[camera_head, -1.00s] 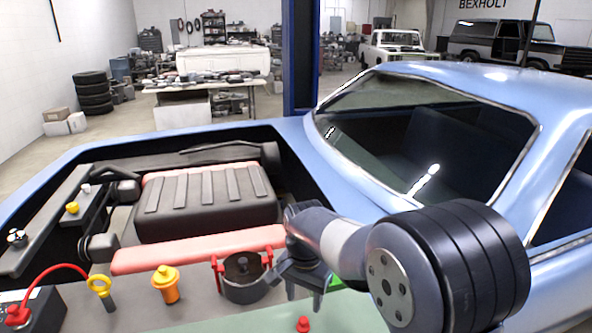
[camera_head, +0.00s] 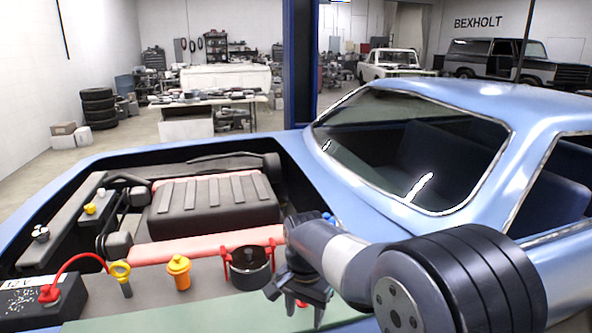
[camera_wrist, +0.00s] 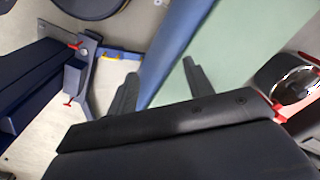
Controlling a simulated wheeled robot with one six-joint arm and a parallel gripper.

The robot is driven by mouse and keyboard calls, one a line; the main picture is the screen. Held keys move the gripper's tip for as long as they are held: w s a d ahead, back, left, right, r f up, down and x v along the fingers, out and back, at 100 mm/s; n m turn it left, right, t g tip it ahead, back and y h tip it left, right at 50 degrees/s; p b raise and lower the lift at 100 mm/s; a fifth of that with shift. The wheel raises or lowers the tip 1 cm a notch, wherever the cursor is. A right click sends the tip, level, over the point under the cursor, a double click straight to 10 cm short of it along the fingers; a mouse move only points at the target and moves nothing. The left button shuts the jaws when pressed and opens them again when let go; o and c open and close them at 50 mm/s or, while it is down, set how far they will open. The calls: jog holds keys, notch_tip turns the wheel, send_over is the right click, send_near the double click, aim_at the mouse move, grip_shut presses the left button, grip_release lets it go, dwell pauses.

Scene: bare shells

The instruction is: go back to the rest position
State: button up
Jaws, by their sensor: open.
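My gripper (camera_head: 295,304) is at the lower middle of the head view, over the near edge of the car's engine bay. Its fingers are apart and point down, with nothing seen between them in the wrist view (camera_wrist: 160,74). In the head view a dark round pot with red brackets (camera_head: 248,272) stands just left of the gripper. A small red piece (camera_head: 302,303) shows behind the fingers, partly hidden.
A black battery (camera_head: 40,300), a yellow ring-topped stick (camera_head: 122,278) and an orange cap (camera_head: 179,272) stand left of the pot. A green cover (camera_head: 160,318) lies in front. The blue car's body (camera_head: 360,205) rises at right.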

jog(key=s+f, duration=0.3)
jog(key=f, duration=1.1)
jog(key=s+d+f+b, duration=0.1)
jog(key=s+f, duration=0.2)
jog(key=f, duration=1.1)
jog(key=shift+s+d, duration=0.15)
jog(key=shift+d, duration=0.1)
